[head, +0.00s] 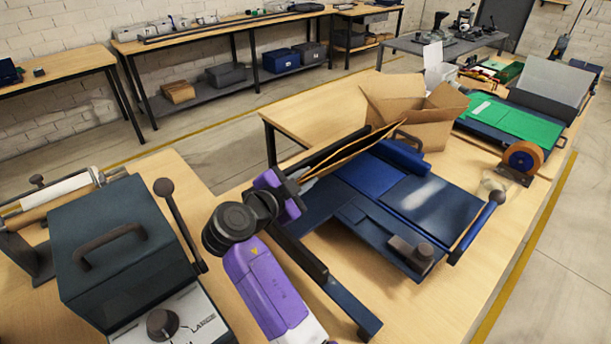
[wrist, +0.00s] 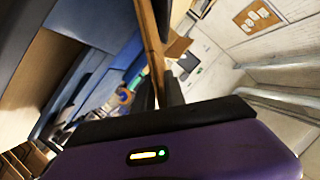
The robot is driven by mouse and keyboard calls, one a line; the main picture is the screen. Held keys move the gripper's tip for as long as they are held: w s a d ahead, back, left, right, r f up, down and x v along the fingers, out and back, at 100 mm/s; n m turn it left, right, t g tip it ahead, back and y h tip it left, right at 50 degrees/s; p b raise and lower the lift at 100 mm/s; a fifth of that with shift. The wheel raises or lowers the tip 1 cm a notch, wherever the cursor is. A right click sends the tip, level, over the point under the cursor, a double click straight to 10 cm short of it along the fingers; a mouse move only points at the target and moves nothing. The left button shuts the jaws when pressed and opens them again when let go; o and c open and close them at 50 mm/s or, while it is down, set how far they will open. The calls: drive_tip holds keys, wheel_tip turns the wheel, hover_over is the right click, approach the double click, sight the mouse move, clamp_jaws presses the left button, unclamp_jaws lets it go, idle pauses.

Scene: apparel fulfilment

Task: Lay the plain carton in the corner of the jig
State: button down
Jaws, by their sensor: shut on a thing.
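My gripper (head: 296,184) is shut on a thin brown carton (head: 352,150), which extends from the fingers to the upper right in the head view. The carton shows nearly edge-on, tilted and flat, above the blue work surface. In the wrist view the carton (wrist: 152,45) is a narrow brown strip rising from between the dark fingers (wrist: 160,93). A blue jig-like board (head: 425,205) with raised panels and dark rails (head: 335,300) lies below and right of my gripper. Its left corner is partly hidden by my arm; I cannot tell whether the carton touches it.
An open cardboard box (head: 420,120) stands just behind the board. A tape dispenser (head: 521,160) and a green-topped board (head: 510,120) are at the right. A dark press (head: 120,245) stands at the left. Bare table (head: 440,310) shows in front of the board.

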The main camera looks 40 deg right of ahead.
drive_tip(key=c, duration=1.3)
unclamp_jaws()
drive_tip(key=b+v, duration=0.2)
drive_tip(key=v, duration=0.6)
drive_tip(key=shift+f, duration=0.1)
